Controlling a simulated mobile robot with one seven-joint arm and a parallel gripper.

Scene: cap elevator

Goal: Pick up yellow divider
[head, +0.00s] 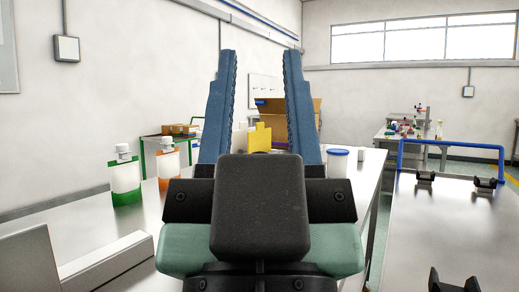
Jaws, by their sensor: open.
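The yellow divider (259,138) is an upright flat piece with a small raised tab. It stands farther ahead on the bench and appears between my fingers in the head view. My gripper (258,68) points away from me with its two blue ribbed fingers wide apart and nothing between them. The divider looks well beyond the fingertips, not touching them. Its lower part is hidden behind the dark block of my gripper.
Two bottles, one green-based (125,176) and one orange-based (168,162), stand on the bench left of my gripper. A white tub with a blue rim (338,161) stands at right. A cardboard box (270,112) is behind the divider. A blue-railed metal table (440,230) is at right.

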